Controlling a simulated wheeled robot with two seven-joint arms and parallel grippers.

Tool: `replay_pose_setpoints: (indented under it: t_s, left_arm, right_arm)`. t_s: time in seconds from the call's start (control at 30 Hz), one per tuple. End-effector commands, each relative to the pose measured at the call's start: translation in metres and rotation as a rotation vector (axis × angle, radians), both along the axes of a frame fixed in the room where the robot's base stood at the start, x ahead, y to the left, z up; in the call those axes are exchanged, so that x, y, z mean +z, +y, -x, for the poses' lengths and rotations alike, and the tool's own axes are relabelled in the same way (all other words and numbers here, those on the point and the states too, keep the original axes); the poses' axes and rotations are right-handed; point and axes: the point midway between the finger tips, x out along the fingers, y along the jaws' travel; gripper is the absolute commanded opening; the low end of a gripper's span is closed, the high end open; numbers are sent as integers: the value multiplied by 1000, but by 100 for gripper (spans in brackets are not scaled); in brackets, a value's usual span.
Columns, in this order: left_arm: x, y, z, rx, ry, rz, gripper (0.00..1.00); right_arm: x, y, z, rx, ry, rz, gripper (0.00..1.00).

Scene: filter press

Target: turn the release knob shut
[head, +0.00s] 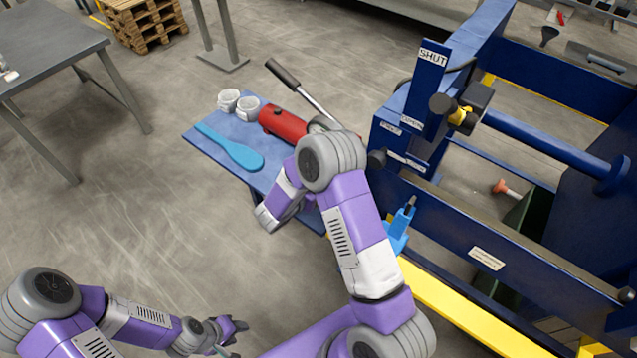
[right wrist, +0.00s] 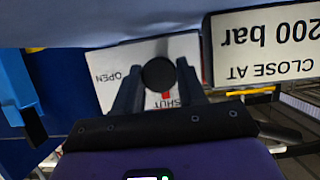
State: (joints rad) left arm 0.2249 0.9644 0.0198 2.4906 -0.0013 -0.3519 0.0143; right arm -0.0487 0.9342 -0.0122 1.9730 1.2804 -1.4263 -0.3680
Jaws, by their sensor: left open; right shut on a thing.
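The release knob (right wrist: 158,75) is a round black knob in front of a white label plate (right wrist: 104,66) that reads OPEN and SHUT, upside down in the right wrist view. A small red mark shows just below the knob, beside the word SHUT. My right gripper (right wrist: 158,82) has one finger on each side of the knob and is shut on it. In the head view the knob and my right gripper's fingers are hidden. My left gripper (head: 238,328) is open and empty, low over the floor, well away from the press.
A white sign (right wrist: 264,45) reading CLOSE AT 200 bar is beside the knob. A blue side table (head: 205,137) holds a red cylinder (head: 283,124), a light-blue scraper (head: 232,149) and white rolls (head: 229,100). The blue press frame (head: 450,215) fills the right.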

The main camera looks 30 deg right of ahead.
Motion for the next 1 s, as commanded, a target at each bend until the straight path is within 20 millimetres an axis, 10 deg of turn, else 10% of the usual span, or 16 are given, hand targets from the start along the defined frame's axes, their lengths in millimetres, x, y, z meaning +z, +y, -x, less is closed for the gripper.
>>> replay_pose_setpoints:
  t_s: [0.17,0.2,0.27,0.57,1.0]
  left_arm:
    - [0,0,0,0,0,0,43]
    - [0,0,0,0,0,0,43]
    - [0,0,0,0,0,0,43]
    - [0,0,0,0,0,0,43]
    - [8,0,0,0,0,0,43]
  right_arm:
    - [-1,1,1,2,3,-2,10]
    - [-1,1,1,2,3,-2,43]
    - [-1,1,1,2,3,-2,49]
    - [1,2,1,2,1,-2,49]
    - [25,57,23,4,1,-2,49]
